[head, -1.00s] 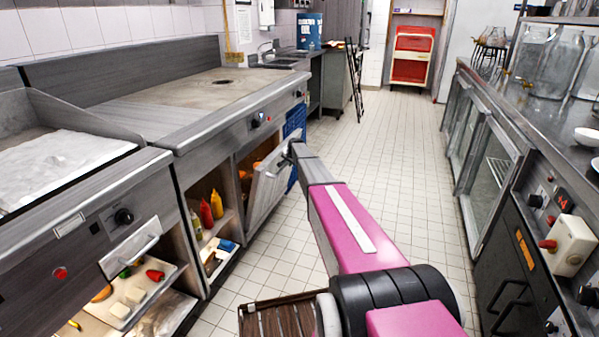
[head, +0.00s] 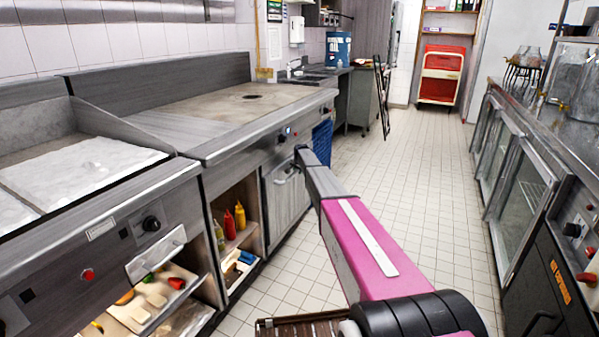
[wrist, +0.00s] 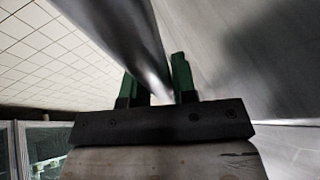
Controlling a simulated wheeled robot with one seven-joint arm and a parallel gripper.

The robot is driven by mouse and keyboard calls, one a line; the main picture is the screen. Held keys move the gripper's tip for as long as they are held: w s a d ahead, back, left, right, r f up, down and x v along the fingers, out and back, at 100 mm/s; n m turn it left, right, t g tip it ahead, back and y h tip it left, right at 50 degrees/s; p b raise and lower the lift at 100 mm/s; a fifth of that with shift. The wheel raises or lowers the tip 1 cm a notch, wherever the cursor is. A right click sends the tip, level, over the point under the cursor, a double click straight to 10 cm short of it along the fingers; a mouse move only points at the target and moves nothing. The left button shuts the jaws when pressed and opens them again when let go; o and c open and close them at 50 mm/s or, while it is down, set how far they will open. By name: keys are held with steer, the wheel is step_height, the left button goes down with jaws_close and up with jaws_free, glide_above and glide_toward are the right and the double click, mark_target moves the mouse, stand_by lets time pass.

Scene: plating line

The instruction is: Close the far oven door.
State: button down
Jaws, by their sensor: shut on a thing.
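The far oven door (head: 290,207) is a grey ribbed panel under the long griddle counter. In the head view it stands upright and looks flush, or nearly flush, with the cabinet front; I cannot tell if a small gap is left. Its bar handle (head: 284,175) shows near the top. In the wrist view my gripper (wrist: 157,82) has its two green fingers on either side of the metal handle bar (wrist: 128,38), shut on it. In the head view my arm hides the fingers and part of the door's right side.
Left of the door is an open shelf (head: 236,238) with red and yellow bottles. Nearer, a low front panel (head: 157,256) hangs open above trays of food. A blue cloth (head: 322,142) hangs beyond the door. The tiled aisle (head: 420,170) is clear; glass-door fridges (head: 522,190) line the right.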

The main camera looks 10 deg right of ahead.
steer(key=shift+w+a, duration=0.25)
steer(key=shift+a, duration=0.2)
steer(key=c, duration=0.9)
jaws_free()
steer(key=shift+s+d, duration=0.1)
steer(key=shift+r, duration=0.1)
steer(key=shift+s+r, duration=0.15)
steer(key=shift+r, duration=0.05)
steer(key=v, duration=1)
steer(key=shift+s, duration=0.1)
